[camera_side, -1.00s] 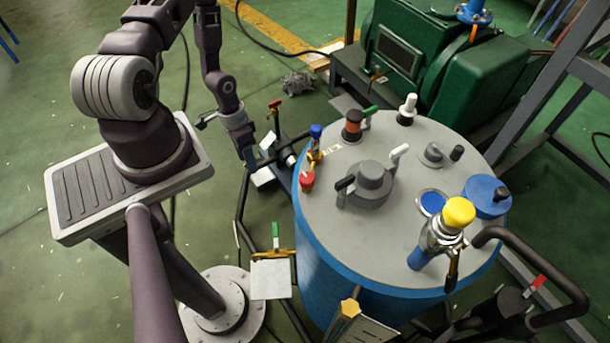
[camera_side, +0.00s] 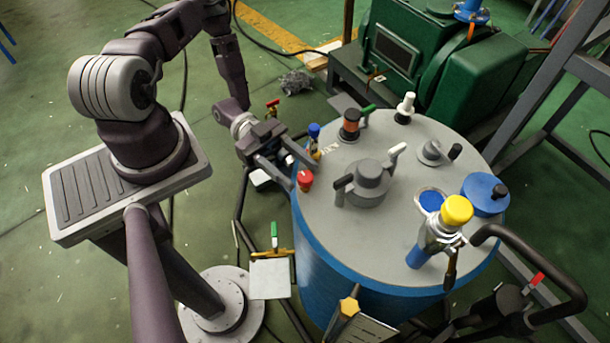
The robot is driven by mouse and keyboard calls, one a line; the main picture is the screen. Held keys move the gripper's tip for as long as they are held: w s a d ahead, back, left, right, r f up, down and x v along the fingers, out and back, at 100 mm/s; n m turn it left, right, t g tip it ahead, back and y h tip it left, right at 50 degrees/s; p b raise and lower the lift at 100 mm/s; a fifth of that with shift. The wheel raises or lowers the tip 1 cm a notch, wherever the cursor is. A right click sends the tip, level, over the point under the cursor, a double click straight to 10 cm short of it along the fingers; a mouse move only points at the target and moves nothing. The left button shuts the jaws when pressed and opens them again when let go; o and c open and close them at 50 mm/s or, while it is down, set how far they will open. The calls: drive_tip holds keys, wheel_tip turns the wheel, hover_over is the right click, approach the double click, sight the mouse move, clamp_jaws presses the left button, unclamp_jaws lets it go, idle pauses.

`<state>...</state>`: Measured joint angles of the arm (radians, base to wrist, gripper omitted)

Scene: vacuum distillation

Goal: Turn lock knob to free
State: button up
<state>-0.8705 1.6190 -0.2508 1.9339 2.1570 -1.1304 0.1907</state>
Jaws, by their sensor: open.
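My gripper (camera_side: 300,174) is at the left edge of the round tank's grey lid (camera_side: 395,235). Its two fingers are apart and point right and down toward a small red knob (camera_side: 305,182) on the lid's rim. The fingertips are close to the red knob, one on its left and one at its upper right. I cannot tell whether they touch it. No label shows which knob is the lock knob. A blue-topped brass valve (camera_side: 314,131) stands just behind the fingers, partly hidden.
A red-handled valve (camera_side: 272,104) is behind my gripper. A green pump (camera_side: 410,50) stands at the back.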

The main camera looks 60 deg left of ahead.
sight(305, 179)
drive_tip(key=shift+x, duration=1.5)
clamp_jaws()
drive_tip(key=shift+n+t, duration=0.4)
drive_tip(key=n+t+y, duration=0.1)
drive_tip(key=t, duration=0.1)
drive_tip(key=n+t+y, duration=0.1)
drive_tip(key=n+t, duration=0.1)
drive_tip(key=t, duration=0.1)
drive_tip(key=shift+n+y, duration=0.3)
drive_tip(key=shift+n+t+y, duration=1.4)
drive_tip(key=shift+n+t, duration=0.1)
drive_tip(key=shift+t, duration=0.3)
drive_tip(key=shift+t+y, duration=0.3)
unclamp_jaws()
